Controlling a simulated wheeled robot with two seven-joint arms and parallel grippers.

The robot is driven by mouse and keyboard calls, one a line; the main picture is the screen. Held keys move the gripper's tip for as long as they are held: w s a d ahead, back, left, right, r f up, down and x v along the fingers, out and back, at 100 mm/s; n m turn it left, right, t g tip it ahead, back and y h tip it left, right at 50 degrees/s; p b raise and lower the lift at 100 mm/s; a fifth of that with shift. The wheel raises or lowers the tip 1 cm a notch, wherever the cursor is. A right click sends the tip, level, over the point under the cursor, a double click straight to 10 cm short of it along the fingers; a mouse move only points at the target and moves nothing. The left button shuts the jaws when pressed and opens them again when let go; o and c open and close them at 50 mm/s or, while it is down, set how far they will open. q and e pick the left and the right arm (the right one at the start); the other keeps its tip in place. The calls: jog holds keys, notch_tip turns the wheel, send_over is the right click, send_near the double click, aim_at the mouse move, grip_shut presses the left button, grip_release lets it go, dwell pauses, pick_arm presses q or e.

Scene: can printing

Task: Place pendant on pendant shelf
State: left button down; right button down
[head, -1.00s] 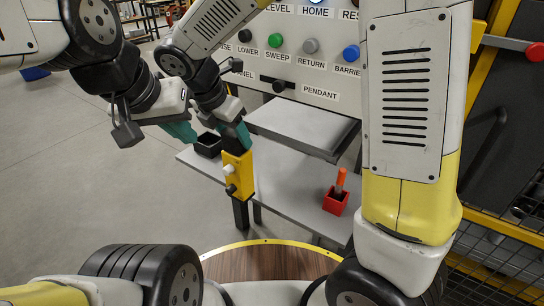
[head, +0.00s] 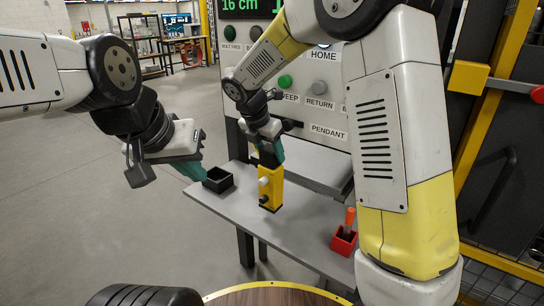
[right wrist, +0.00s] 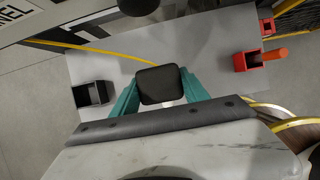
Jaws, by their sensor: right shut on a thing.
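The yellow pendant (head: 270,190), with light and dark buttons on its side, hangs upright from my right gripper (head: 270,154). In the right wrist view the dark square top of the pendant (right wrist: 160,85) sits between the teal fingers of the right gripper (right wrist: 158,98), which are shut on it. The grey pendant shelf (head: 318,172) is just right of the pendant, under the panel's PENDANT label. The pendant appears apart from the shelf. My left gripper (head: 188,168) is further left, beside the black box; its finger gap is not clear.
A black open box (head: 217,181) stands at the left of the grey table (head: 225,207). A red holder (head: 343,240) with an orange-handled tool (head: 350,217) stands at the right. The button panel (head: 320,130) rises behind. The table's front middle looks clear.

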aim_at(271, 179)
jog(key=shift+w+d, duration=0.2)
jog(key=shift+w, duration=0.25)
jog(key=shift+w+f, duration=0.1)
jog(key=shift+f, duration=1.65)
jog(key=c, duration=0.6)
grip_release()
jog(key=shift+f, duration=0.15)
